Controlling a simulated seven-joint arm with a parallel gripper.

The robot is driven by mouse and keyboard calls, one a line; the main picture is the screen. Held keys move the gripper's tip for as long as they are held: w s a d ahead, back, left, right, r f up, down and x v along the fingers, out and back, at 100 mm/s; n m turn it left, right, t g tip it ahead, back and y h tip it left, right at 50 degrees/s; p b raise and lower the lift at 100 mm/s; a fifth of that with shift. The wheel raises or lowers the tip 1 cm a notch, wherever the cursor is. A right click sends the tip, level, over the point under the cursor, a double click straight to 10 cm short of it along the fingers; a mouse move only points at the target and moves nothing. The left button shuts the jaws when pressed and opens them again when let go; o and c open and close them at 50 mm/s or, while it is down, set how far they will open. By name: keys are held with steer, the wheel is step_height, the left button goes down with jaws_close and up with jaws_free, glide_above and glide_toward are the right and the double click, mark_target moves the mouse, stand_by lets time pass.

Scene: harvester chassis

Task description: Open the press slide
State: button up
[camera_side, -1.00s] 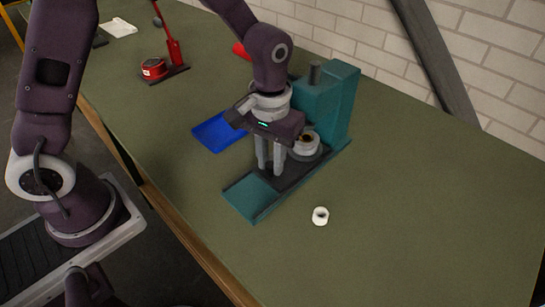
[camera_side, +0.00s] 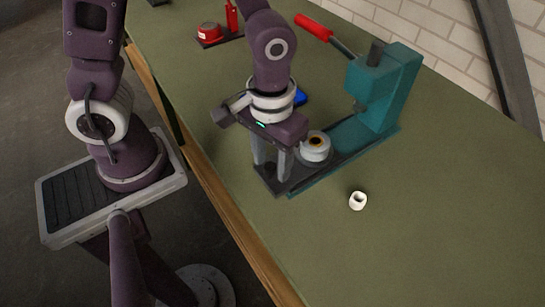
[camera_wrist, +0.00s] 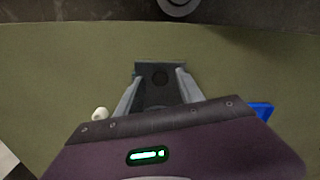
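The green press (camera_side: 378,95) stands on the bench in the side view. Its dark slide (camera_side: 310,172) extends out of the press toward the front left and carries a pale ring-shaped part (camera_side: 315,147) clear of the press head. My gripper (camera_side: 272,168) points down over the slide's outer end, its fingers apart. Whether the fingertips touch the slide is hard to see.
A small white ring (camera_side: 357,201) lies on the bench in front of the press. A blue tray (camera_side: 300,97) is partly hidden behind my wrist. The press's red-handled lever (camera_side: 314,27) slants up at the back. The bench's right side is clear.

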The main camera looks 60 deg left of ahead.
step_height(320, 180, up, 6)
steer(key=shift+a+r, duration=0.1)
steer(key=shift+r, duration=0.65)
steer(key=s+a+r+m+t, duration=0.3)
steer(key=s+a+r+t, duration=0.2)
steer(key=r, duration=0.5)
steer(key=s+a, duration=0.2)
steer(key=a, duration=0.1)
steer(key=shift+s+r+t, duration=0.15)
steer(key=shift+r+t, duration=0.15)
